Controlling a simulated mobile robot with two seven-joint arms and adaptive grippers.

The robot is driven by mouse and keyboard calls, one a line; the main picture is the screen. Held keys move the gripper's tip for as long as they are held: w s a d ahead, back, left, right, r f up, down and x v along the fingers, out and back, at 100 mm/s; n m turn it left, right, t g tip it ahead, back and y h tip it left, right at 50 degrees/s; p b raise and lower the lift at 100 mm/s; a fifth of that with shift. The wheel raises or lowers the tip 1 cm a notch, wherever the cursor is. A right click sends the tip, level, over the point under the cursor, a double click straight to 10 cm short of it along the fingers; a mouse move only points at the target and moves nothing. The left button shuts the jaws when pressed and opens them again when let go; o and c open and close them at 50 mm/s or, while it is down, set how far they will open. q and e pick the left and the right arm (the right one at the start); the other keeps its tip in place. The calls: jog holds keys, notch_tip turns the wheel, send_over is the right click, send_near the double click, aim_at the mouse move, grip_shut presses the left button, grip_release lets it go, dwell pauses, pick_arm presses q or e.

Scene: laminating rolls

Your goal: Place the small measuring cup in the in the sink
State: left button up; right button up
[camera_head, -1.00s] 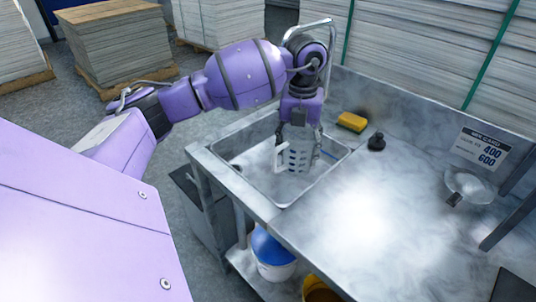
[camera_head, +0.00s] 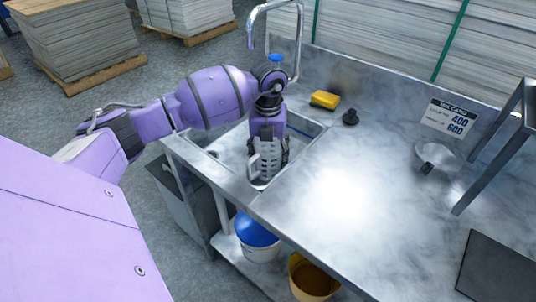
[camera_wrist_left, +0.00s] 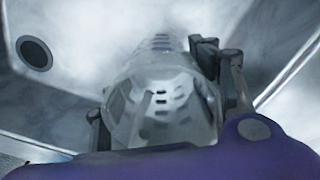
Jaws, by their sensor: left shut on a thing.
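The small measuring cup (camera_head: 267,162) is clear, with dark graduation marks and a handle on its left side. My left gripper (camera_head: 270,148) is shut on it, pointing down inside the sink's outline. In the left wrist view, the clear cup (camera_wrist_left: 165,90) sits between my two dark fingers (camera_wrist_left: 165,110). The metal sink (camera_head: 207,165) is at the counter's left end. The cup's lower end appears close to the sink's near wall; I cannot tell whether it touches the bottom. My right gripper is not in view.
A tall faucet (camera_head: 298,38) rises behind my wrist. A clear dish (camera_head: 437,155) and a sign (camera_head: 448,118) are right. The counter's middle is clear. The drain (camera_wrist_left: 34,53) is visible.

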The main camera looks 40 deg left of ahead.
pick_arm(q)
jog(key=o, duration=1.3)
jog(key=shift+f, duration=0.15)
notch_tip(320, 180, up, 12)
jog(key=shift+r, duration=0.2)
